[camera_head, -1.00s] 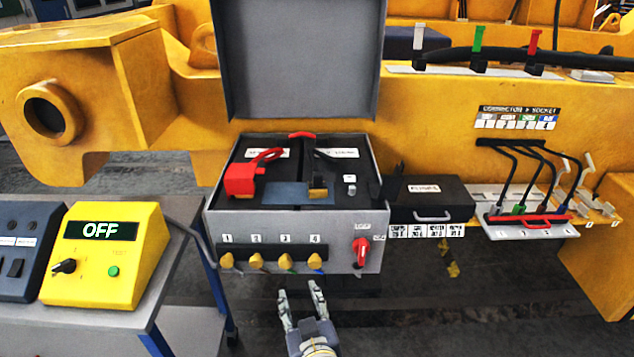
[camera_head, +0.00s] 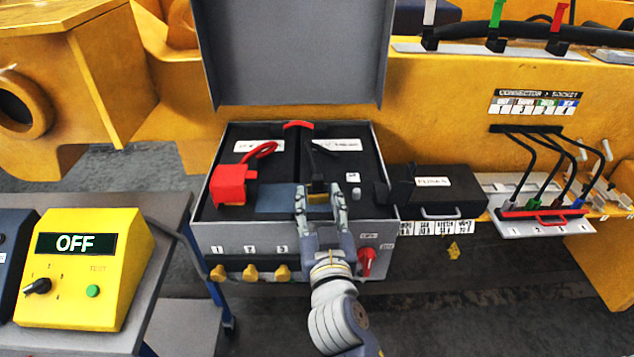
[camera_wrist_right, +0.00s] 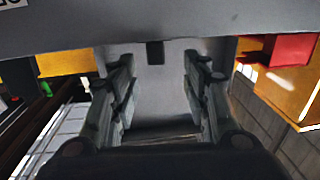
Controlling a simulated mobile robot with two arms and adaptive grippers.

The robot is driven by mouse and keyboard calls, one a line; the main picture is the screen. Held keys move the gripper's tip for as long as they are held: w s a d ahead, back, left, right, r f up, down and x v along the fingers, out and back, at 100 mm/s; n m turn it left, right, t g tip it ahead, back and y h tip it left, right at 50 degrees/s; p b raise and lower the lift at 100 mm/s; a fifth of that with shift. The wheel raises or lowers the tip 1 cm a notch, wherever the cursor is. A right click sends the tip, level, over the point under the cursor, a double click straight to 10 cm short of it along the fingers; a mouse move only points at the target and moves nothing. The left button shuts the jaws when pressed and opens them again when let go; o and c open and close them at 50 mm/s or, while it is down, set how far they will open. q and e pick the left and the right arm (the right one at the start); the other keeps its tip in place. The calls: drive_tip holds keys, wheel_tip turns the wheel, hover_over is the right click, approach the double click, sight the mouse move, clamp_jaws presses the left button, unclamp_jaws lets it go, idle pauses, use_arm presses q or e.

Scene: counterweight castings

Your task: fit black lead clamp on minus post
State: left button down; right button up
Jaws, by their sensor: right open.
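The black lead (camera_head: 314,160) runs from the back of the open grey battery box to a dark clamp with a brass-coloured part, near the blue pad (camera_head: 275,199). My right gripper (camera_head: 318,190) is open, its fingers on either side of the clamp area and partly hiding it. I cannot tell whether they touch it. A small grey post (camera_head: 356,194), apparently the minus post, stands bare to the right, below a small white label. In the right wrist view the open fingers (camera_wrist_right: 158,65) have a small dark piece between their tips. My left gripper is not in view.
A red terminal cover (camera_head: 229,185) sits at the left in the box (camera_head: 212,240). The raised lid (camera_head: 290,50) stands behind. A red rotary switch (camera_head: 366,261) and yellow knobs are on the front. A black fuse case (camera_head: 436,192) is at the right, a yellow tester (camera_head: 84,265) at the left.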

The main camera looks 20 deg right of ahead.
sight(318, 182)
drive_tip(key=shift+w+d, duration=0.15)
drive_tip(key=shift+w, duration=0.5)
drive_tip(key=shift+w+d, duration=0.1)
drive_tip(key=shift+w, duration=0.2)
drive_tip(key=w+p, duration=0.1)
drive_tip(key=w, duration=0.1)
drive_tip(key=w+d+p, duration=0.1)
drive_tip(key=w+p, duration=0.1)
drive_tip(key=shift+w+d, duration=0.15)
drive_tip(key=shift+w, duration=0.1)
drive_tip(key=shift+w+d, duration=0.1)
drive_tip(key=shift+w, duration=0.2)
drive_tip(key=shift+f, duration=0.1)
drive_tip(key=shift+c, duration=0.3)
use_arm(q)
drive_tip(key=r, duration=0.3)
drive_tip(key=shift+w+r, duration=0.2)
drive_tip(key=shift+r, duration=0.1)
use_arm(e)
clamp_jaws()
